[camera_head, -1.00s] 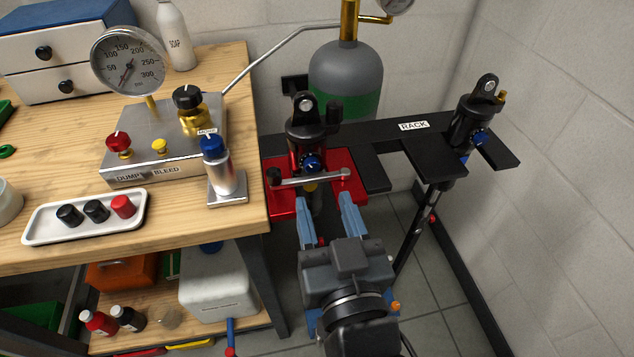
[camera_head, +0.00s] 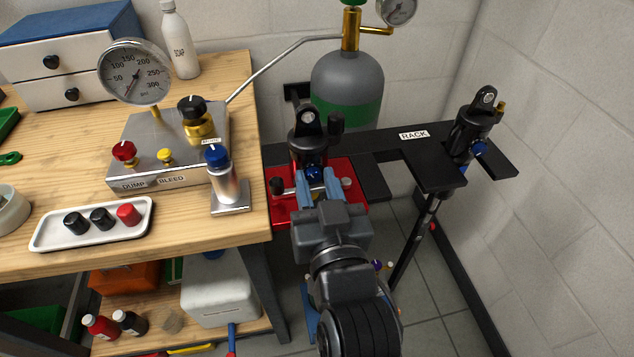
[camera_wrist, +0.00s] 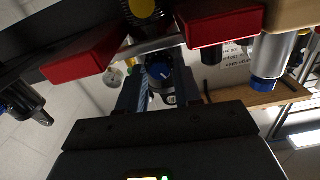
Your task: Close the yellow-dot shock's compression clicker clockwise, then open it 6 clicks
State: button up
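A black shock (camera_head: 309,124) stands upright in the red clamp (camera_head: 283,210) beside the bench. A yellow patch (camera_wrist: 142,8) shows on the shock in the wrist view. My gripper (camera_head: 319,177) is at the knob, with its blue fingers on either side. In the wrist view my gripper (camera_wrist: 158,88) shows a small gap between each finger and the knob, so it looks open. The knob's lower side is partly hidden by the fingers in the head view.
A second shock (camera_head: 470,130) with a blue knob hangs in the black rack (camera_head: 385,140) at right. A silver clamp bar (camera_head: 290,190) crosses close to my fingers. The bench (camera_head: 180,230), with a gauge block and knob tray (camera_head: 45,240), stands left.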

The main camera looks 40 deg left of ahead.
grip_shut()
jog(key=m+p, duration=0.1)
jog(key=m, duration=0.1)
jog(key=shift+r+m+p, duration=0.1)
jog(key=shift+m+p, duration=0.25)
jog(key=shift+m, duration=0.05)
jog(key=shift+m+p, duration=0.75)
jog(key=shift+m, duration=0.65)
jog(key=shift+o, duration=1.9)
grip_release()
jog(key=shift+d, duration=0.1)
